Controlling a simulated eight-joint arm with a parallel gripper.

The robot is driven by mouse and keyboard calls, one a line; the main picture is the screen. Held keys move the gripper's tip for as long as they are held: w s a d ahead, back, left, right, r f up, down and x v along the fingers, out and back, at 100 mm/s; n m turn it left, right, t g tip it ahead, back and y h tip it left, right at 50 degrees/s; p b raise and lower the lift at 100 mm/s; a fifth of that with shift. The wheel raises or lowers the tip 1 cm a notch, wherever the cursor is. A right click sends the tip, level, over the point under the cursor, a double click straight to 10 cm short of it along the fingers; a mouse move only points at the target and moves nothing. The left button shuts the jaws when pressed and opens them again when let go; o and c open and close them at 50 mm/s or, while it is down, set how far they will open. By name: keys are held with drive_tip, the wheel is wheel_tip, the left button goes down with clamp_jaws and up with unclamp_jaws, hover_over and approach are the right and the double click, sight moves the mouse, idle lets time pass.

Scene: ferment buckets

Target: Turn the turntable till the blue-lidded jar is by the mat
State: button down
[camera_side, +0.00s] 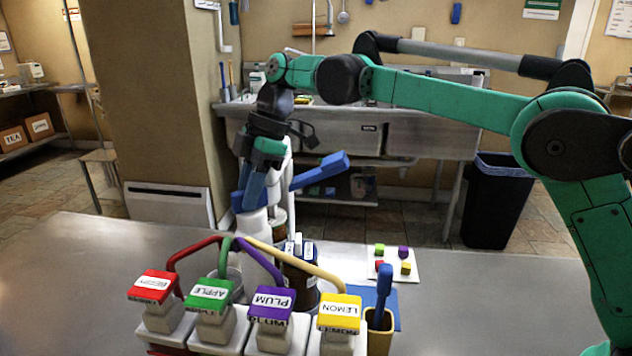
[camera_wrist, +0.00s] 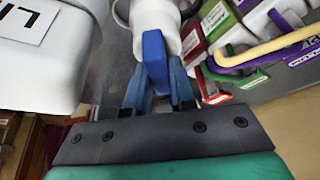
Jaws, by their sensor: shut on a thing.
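My gripper (camera_side: 248,196) points down behind the row of dispensers in the side view. In the wrist view my gripper (camera_wrist: 160,82) has its blue fingers closed on either side of a blue handle (camera_wrist: 154,50). This handle joins a white rounded part (camera_wrist: 157,14). In the side view a blue lever (camera_side: 320,173) sticks out to the right of the white upright next to my gripper. A brown jar (camera_side: 300,272) with white labels stands partly hidden behind the coloured tubes. I cannot make out the turntable or tell which jar has a blue lid. A blue mat (camera_side: 394,312) shows partly on the right.
Dispensers with red, green, purple (camera_side: 270,304) and yellow tops crowd the front, their curved tubes near my gripper. A white card (camera_side: 388,270) bears several coloured cubes. The table's right side is clear.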

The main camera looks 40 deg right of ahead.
drive_tip(key=shift+n, duration=0.5)
drive_tip(key=c, duration=0.7)
unclamp_jaws()
drive_tip(key=shift+c, duration=0.2)
drive_tip(key=shift+r, duration=0.1)
drive_tip(key=shift+v, duration=2.75)
drive_tip(key=shift+w, duration=0.1)
drive_tip(key=x, duration=0.5)
drive_tip(key=shift+a+f, duration=0.1)
drive_tip(key=shift+f, duration=0.25)
drive_tip(key=shift+m, duration=0.5)
drive_tip(key=shift+v, duration=1.65)
